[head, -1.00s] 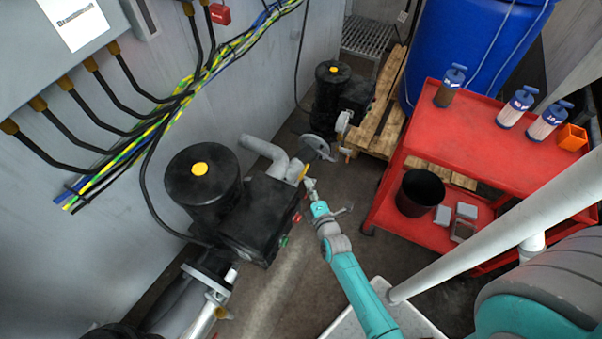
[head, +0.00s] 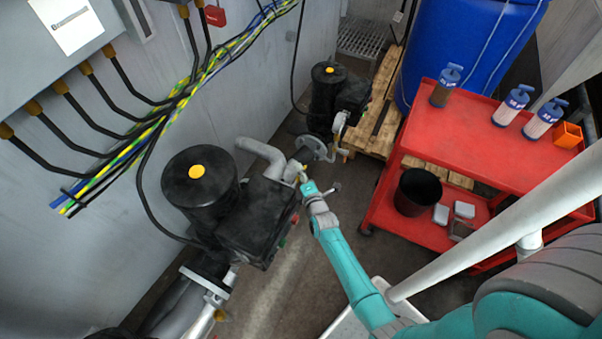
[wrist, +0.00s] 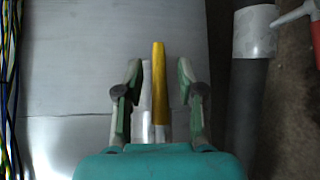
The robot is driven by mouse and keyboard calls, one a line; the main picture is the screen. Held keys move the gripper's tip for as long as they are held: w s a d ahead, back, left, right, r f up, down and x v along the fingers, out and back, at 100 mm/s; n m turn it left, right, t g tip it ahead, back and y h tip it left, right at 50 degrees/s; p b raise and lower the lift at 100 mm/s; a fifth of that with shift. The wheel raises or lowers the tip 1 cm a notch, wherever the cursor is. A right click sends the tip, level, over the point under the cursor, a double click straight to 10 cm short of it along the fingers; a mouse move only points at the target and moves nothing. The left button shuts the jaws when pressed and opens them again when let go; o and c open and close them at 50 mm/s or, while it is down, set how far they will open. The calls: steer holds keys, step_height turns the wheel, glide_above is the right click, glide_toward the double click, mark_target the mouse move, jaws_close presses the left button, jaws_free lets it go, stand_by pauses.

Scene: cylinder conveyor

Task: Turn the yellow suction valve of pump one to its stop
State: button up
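The yellow valve handle (wrist: 159,85) shows in the wrist view as a long bar pointing up the picture, between the two fingers of my gripper (wrist: 160,72). The fingers stand apart with a gap on both sides of the handle, so my gripper is open and not clamped on it. In the head view my gripper (head: 304,182) is beside the near black pump (head: 246,222), at its grey outlet pipe (head: 263,152). Only a speck of yellow shows there; my gripper and arm hide most of the valve.
A grey handwheel (head: 314,147) is just beyond my gripper. A second black pump (head: 325,98) stands farther back. A red cart (head: 460,115) with bottles and a black bucket (head: 418,190) is at the right. Cables hang along the left wall. Floor is free between pump and cart.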

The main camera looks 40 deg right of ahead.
jaws_close()
steer(key=shift+f, duration=0.1)
steer(key=s+a+f+m+g+y, duration=0.2)
steer(key=a+f+m+g+y, duration=0.4)
steer(key=y, duration=0.6)
steer(key=shift+s+a+f+m+g, duration=0.25)
steer(key=shift+m+g, duration=0.35)
steer(key=shift+m, duration=0.5)
steer(key=shift+o, duration=1.4)
jaws_free()
